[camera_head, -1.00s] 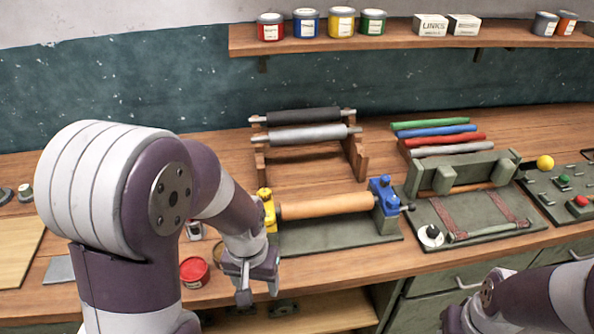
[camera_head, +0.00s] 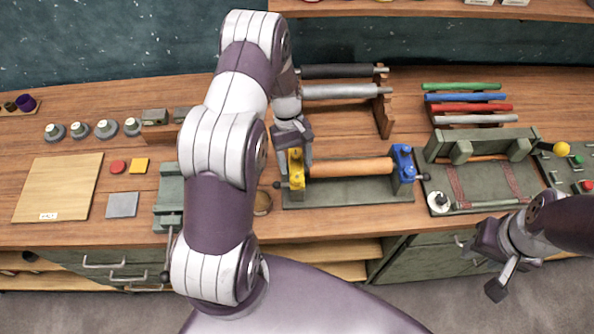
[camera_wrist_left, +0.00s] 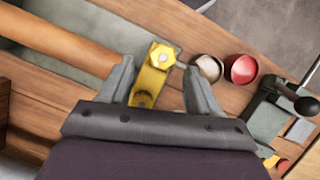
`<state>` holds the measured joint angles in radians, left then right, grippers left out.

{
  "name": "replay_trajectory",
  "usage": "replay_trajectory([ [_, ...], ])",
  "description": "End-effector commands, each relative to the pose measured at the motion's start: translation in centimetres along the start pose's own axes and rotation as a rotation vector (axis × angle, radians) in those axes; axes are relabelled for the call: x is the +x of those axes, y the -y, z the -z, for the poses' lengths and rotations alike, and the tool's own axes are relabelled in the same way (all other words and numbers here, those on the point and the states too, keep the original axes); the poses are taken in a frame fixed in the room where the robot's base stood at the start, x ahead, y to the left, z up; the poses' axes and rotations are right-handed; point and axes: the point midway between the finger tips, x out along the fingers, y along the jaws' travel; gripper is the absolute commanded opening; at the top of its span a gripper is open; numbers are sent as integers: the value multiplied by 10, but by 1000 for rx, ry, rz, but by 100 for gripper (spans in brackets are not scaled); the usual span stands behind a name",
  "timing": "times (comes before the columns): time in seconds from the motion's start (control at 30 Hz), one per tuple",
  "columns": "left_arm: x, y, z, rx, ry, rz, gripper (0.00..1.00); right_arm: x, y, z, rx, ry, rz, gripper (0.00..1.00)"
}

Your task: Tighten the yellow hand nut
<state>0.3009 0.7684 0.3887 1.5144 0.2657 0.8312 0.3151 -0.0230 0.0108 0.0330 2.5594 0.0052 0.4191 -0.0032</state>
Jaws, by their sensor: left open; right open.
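The yellow hand nut (camera_wrist_left: 162,57) sits on one end of a yellow bearing block (camera_wrist_left: 146,86), seen in the left wrist view. In the head view the yellow block (camera_head: 296,172) holds the left end of a wooden roller (camera_head: 350,168); the nut is hard to make out there. My left gripper (camera_wrist_left: 160,68) is open, with one finger on each side of the nut and block. I cannot tell whether the fingers touch it. In the head view my left gripper (camera_head: 292,148) is just above the block. My right gripper (camera_head: 484,268) is open and empty before the bench's front edge.
A blue bearing block (camera_head: 403,165) holds the roller's right end. A roller rack (camera_head: 384,108) stands behind. A red can (camera_wrist_left: 241,69) and a tan-topped can (camera_wrist_left: 207,67) stand near the yellow block. A green vise (camera_head: 170,200) stands left of my arm.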

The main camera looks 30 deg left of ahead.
Motion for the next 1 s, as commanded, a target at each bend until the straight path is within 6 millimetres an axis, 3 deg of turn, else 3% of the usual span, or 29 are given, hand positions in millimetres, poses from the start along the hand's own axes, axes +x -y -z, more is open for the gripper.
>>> replay_trajectory([
  [0.03,4,1,-4,0,4,3,62,-12,0,1,0,0,0,43],
  [0.23,28,0,-2,0,2,1,62,-18,0,2,0,1,0,43],
  [0.53,32,0,-1,1,-1,0,62,-17,0,2,0,1,0,43],
  [0.7,32,1,-1,1,0,1,12,-17,0,2,0,1,0,43],
  [0.77,32,1,-1,1,0,1,12,-17,0,2,0,1,0,43],
  [0.8,32,1,-1,1,0,1,49,-17,0,2,0,1,0,43],
  [0.83,32,1,-1,1,0,1,59,-17,0,2,0,1,0,43],
  [1.0,32,1,-1,1,0,1,62,-18,0,2,0,1,0,43],
])
